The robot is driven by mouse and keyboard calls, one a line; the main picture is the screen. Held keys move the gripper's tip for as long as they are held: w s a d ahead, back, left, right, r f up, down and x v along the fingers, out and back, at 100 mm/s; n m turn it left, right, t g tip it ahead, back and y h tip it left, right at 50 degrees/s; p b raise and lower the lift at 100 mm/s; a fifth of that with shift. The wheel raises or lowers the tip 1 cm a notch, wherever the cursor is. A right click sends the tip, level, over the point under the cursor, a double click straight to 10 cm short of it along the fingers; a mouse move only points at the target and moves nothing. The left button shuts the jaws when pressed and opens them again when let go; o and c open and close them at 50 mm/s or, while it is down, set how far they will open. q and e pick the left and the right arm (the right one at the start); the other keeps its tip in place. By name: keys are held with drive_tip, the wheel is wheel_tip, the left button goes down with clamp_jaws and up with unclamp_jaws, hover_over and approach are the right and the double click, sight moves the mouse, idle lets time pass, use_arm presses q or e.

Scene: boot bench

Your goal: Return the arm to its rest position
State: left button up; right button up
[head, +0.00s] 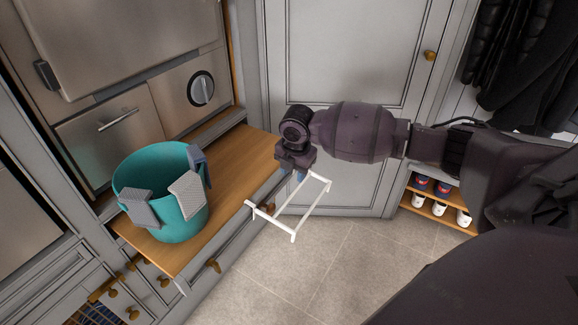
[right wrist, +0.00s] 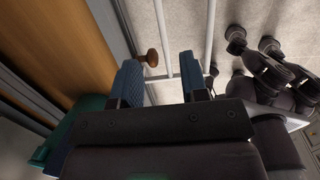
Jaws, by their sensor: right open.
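My right arm comes in from the right in the head view. Its gripper (head: 293,174) points down beside the front edge of the wooden bench top (head: 240,160), above one end of a white rail frame (head: 318,205). In the right wrist view the two blue fingers of the gripper (right wrist: 160,80) are apart, with the white crossbar (right wrist: 172,76) showing between them. I cannot tell whether the fingers touch the bar. No held object shows. My left gripper is not in view.
A teal bucket (head: 165,228) with several grey pads at its rim stands on the bench top. A grey cabinet door (head: 345,65) stands behind the arm. A low shelf (head: 440,198) holds cups at the right. The tiled floor (head: 330,270) in front is clear.

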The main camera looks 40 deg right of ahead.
idle(0.3)
drive_tip(key=w+a+r+m+t+y, duration=0.2)
drive_tip(key=w+a+r+m+t, duration=0.2)
drive_tip(key=w+a+m+t, duration=0.25)
drive_tip(key=s+a+f+m+t+y, duration=0.2)
drive_tip(key=s+a+m+t+y, duration=0.15)
drive_tip(key=s+a+m, duration=0.35)
drive_tip(key=s+d+f+m+h, duration=0.1)
drive_tip(key=s+f, duration=0.3)
drive_tip(key=s, duration=0.5)
drive_tip(key=s+d+f+m+h+p, duration=0.1)
drive_tip(key=s+f+m, duration=0.3)
drive_tip(key=s, duration=0.5)
drive_tip(key=s+d+f+m+h, duration=0.1)
drive_tip(key=s+f, duration=0.4)
drive_tip(key=s, duration=0.5)
drive_tip(key=shift+d+f+m+h+p, duration=0.15)
drive_tip(key=shift+f+m+h+p, duration=0.2)
drive_tip(key=shift+m+h, duration=0.55)
